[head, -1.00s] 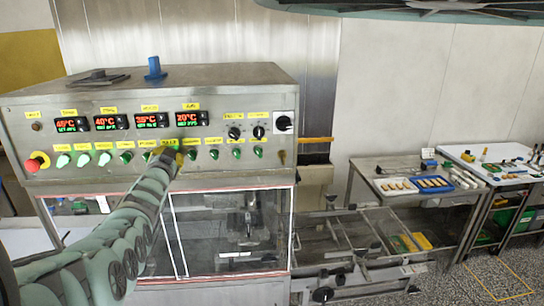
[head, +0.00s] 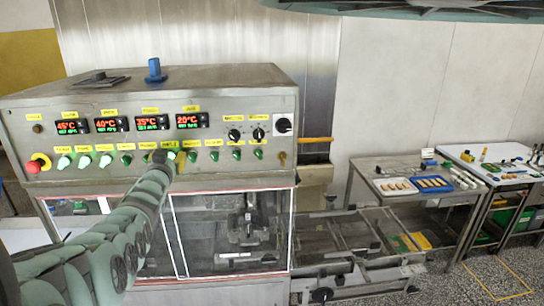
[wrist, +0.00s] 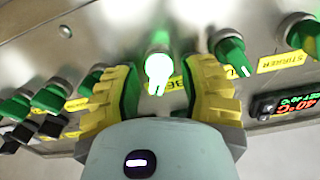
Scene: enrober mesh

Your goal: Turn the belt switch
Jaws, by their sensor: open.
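The belt switch (wrist: 158,70) is a round green knob in the wrist view, glowing bright pale green. A yellow label partly hidden by my right finger shows beside it and seems to begin "BE". My gripper (wrist: 160,80) is open, with one yellow-padded finger on each side of the knob. I cannot tell whether either pad touches it. In the head view my gripper (head: 166,158) is at the knob row of the control panel (head: 222,170), and a bright green patch shows at its tip. My gripper and arm hide most of the switch there.
Neighbouring green knobs stand close by, including one by the "STIRRER" label (wrist: 285,60). A red emergency stop (head: 36,163) is at the panel's left end. Temperature displays (head: 151,122) sit above the row. Tables (head: 372,165) stand to the right.

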